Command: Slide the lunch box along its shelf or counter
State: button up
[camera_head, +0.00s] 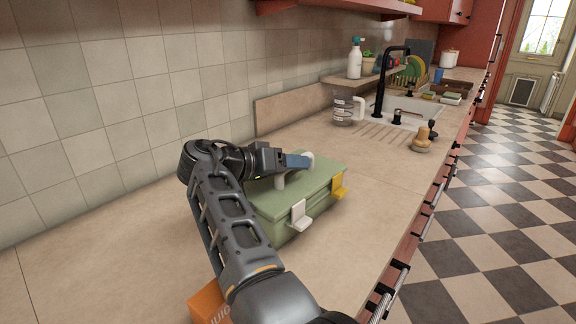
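The lunch box (297,220) is a green box on the counter (378,207), with a white latch (299,214) and a yellow latch (339,186) on its near side. My gripper (294,170) reaches in from the left, over the lid. Pale parts show at the gripper's end, low over the lid; I cannot tell whether they are fingertips or a handle. I cannot make out whether the gripper touches the box or is open or shut. My arm hides the box's left end.
A tiled wall (100,100) runs behind the counter. An orange box (207,303) stands at the near edge, partly behind my arm. Beyond the lunch box are a glass jug (346,106), a wooden-looking brush (421,140) and a sink (408,107). Counter between is clear.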

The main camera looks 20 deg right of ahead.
grip_shut()
dwell(0.3)
